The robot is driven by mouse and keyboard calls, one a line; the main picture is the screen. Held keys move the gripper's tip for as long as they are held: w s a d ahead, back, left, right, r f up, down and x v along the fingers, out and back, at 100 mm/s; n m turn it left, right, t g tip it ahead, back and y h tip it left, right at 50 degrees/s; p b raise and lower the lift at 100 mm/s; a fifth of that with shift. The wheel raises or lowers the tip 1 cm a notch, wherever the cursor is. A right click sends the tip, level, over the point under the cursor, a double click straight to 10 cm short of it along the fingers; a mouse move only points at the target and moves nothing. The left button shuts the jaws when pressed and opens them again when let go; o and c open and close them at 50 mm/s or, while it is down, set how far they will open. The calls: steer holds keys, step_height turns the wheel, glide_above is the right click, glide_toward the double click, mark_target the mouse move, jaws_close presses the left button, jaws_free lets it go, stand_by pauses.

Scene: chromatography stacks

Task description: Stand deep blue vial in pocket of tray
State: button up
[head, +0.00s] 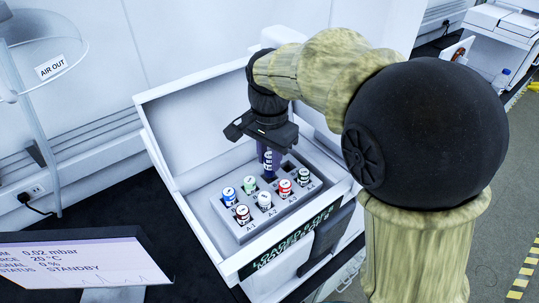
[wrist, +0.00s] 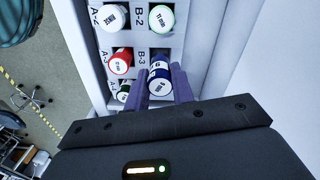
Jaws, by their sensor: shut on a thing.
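My gripper (head: 268,152) is above the tray with its fingers pointing down. In the head view the vial (head: 267,160) is upright between the fingers. The grey tray (head: 222,219) has labelled square pockets. The vial is at the pocket marked B-3 in the wrist view. I cannot tell whether its base is inside the pocket or just above it, as the fingers hide part of it.
Other pockets hold a red vial (head: 284,187), a green vial (head: 250,184), a white-capped vial (head: 264,200) and several more close by. A white open housing (head: 187,165) walls the tray in. A monitor (head: 75,262) stands at front left.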

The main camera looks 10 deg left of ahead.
mark_target(269, 168)
steer(key=shift+f+b, duration=0.4)
steer(key=shift+f, duration=0.2)
steer(key=shift+f+b, duration=0.4)
steer(key=shift+f, duration=0.25)
steer(key=shift+f, duration=0.2)
steer(key=shift+f, duration=0.35)
steer(key=shift+f+b, duration=0.1)
steer(key=shift+b, duration=0.2)
steer(key=o, duration=1.5)
steer(key=shift+c, duration=0.2)
